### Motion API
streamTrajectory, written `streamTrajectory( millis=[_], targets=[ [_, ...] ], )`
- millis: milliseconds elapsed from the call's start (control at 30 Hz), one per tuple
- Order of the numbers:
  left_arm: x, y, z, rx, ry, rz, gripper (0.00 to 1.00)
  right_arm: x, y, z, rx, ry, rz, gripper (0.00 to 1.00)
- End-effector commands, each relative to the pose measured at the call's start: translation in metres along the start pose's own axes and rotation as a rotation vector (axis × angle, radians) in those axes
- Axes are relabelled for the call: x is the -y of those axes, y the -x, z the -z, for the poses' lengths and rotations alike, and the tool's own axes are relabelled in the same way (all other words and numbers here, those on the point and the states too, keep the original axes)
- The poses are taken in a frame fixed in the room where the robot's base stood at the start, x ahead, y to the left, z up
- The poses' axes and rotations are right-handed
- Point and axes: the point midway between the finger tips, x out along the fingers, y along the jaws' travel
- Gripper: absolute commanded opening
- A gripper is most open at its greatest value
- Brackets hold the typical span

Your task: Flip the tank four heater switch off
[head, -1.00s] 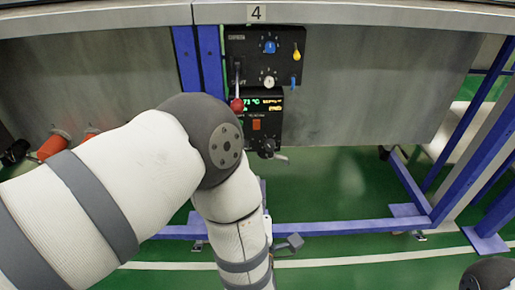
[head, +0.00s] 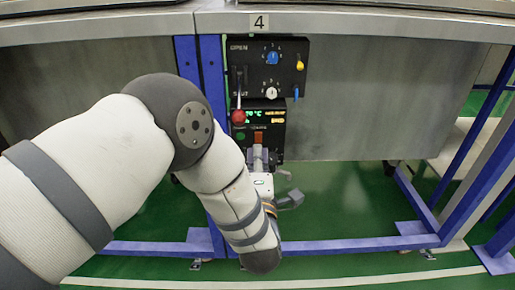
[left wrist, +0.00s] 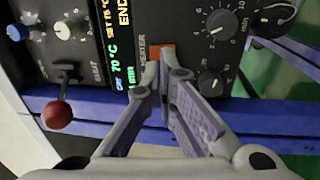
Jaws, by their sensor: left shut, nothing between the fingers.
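The tank four control panel (head: 290,65) is black and hangs below the "4" label (head: 259,22). Its heater switch (head: 258,138) is a small orange-red rocker below the green and yellow display (head: 264,117). In the left wrist view the switch (left wrist: 161,51) shows beside the word HEATER, partly behind my fingers. I cannot tell which way it is tipped. My left gripper (head: 259,153) is shut and empty, with its fingertips (left wrist: 163,72) just below the switch. I cannot tell whether they touch it. My right gripper is not in view.
A red-ball lever (head: 238,116) stands out left of the display. Blue frame posts (head: 212,75) stand left of the panel. Green floor lies open below.

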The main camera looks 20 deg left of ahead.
Motion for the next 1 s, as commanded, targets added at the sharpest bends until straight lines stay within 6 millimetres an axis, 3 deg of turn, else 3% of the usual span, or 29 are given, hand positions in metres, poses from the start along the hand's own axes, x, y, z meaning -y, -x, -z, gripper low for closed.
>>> streamTrajectory(
  millis=[200, 600, 833, 1000],
  targets=[
    [0.001, -0.027, 0.0, 0.0, 0.0, 0.0, 0.0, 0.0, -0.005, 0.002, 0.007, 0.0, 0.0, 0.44],
    [-0.001, -0.032, 0.001, -0.001, 0.0, 0.003, 0.0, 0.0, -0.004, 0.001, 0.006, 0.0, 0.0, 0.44],
    [-0.016, -0.043, 0.002, -0.005, 0.004, 0.15, 0.0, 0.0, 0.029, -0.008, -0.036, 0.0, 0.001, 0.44],
    [-0.013, -0.044, 0.001, -0.003, 0.003, 0.19, 0.0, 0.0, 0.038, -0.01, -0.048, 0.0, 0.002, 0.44]
  ],
)
